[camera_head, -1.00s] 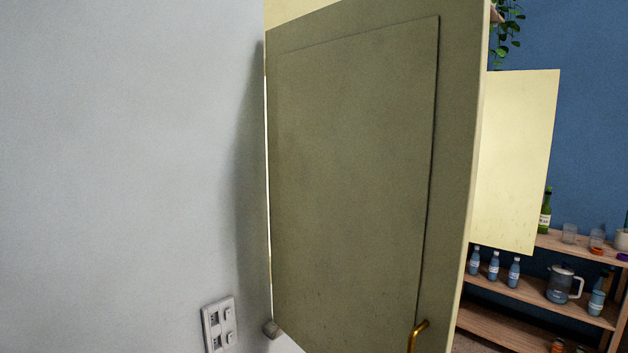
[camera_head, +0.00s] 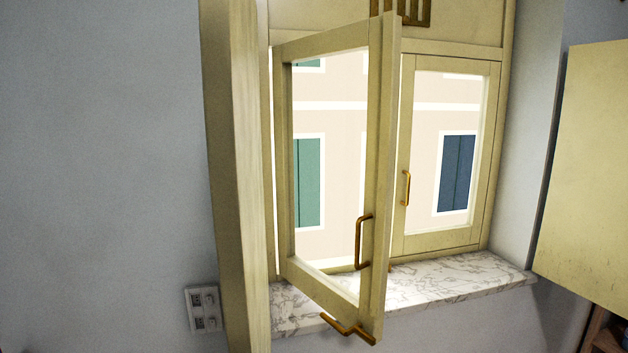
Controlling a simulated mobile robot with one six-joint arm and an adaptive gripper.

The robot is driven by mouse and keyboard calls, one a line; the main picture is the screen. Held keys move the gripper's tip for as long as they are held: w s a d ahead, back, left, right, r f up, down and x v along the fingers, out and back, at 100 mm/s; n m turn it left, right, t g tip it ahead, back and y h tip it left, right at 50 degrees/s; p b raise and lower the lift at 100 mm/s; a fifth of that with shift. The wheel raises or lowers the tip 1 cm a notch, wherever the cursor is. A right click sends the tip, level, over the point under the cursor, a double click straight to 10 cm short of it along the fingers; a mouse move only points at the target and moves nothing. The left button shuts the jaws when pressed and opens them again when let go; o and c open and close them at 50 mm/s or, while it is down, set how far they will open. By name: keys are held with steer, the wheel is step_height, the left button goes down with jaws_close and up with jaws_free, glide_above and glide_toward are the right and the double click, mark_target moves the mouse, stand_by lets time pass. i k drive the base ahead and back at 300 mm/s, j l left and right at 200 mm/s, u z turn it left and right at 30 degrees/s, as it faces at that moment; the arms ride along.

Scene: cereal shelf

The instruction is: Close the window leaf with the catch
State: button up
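The window leaf (camera_head: 372,120) is a cream-framed glass leaf on the left of the window, and it stands swung open into the room. A brass handle (camera_head: 358,243) is on its frame. A brass catch (camera_head: 348,328) sticks out at the leaf's lower corner. The other leaf (camera_head: 408,150), on the right, sits flush in the window frame and has its own brass handle (camera_head: 406,188). My gripper is not in view.
A cream shutter (camera_head: 232,180) stands edge-on at the left, and another (camera_head: 590,160) stands open at the right. A marble sill (camera_head: 470,277) runs under the window. A switch plate (camera_head: 204,309) is on the left wall.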

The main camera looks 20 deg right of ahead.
mark_target(381, 34)
steer(key=i+l, duration=0.1)
steer(key=l, duration=0.35)
steer(key=i+l, duration=0.15)
steer(key=i, duration=0.25)
steer(key=i+l, duration=0.1)
steer(key=i, duration=0.35)
steer(key=k+l+z, duration=0.05)
